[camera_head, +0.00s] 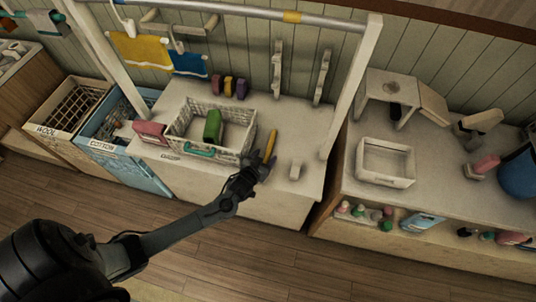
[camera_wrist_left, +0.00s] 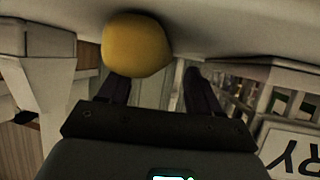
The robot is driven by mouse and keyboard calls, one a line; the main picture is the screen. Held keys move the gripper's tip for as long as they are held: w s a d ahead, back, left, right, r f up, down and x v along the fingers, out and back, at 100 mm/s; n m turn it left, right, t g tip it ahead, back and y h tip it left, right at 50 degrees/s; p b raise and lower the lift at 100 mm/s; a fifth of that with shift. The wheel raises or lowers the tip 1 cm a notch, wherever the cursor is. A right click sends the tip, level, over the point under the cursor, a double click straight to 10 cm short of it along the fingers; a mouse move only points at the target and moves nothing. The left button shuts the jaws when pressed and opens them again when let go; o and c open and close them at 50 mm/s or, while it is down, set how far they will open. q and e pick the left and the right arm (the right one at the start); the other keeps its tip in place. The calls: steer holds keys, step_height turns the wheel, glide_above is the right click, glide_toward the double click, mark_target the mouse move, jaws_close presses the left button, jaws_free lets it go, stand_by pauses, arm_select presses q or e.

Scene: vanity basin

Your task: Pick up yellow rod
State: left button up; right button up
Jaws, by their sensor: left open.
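My left gripper (camera_head: 253,172) is at the counter's front, close to the rod's lower end. In the wrist view its two dark fingers (camera_wrist_left: 156,80) are apart, with nothing held between them. The rod's end shows just past the fingertips, nearer the left-hand finger; I cannot tell whether it touches. The rod's lower part is hidden by the gripper. My right gripper is out of view.
A white wire basket (camera_head: 178,146) holding a green block (camera_head: 212,127) stands left of the rod. A pale post (camera_head: 352,85) rises at the counter's right end. Three coloured blocks (camera_head: 228,87) line the back.

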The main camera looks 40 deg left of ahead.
mark_target(268, 154)
arm_select(q)
steer(key=shift+x, duration=1.2)
jaws_close()
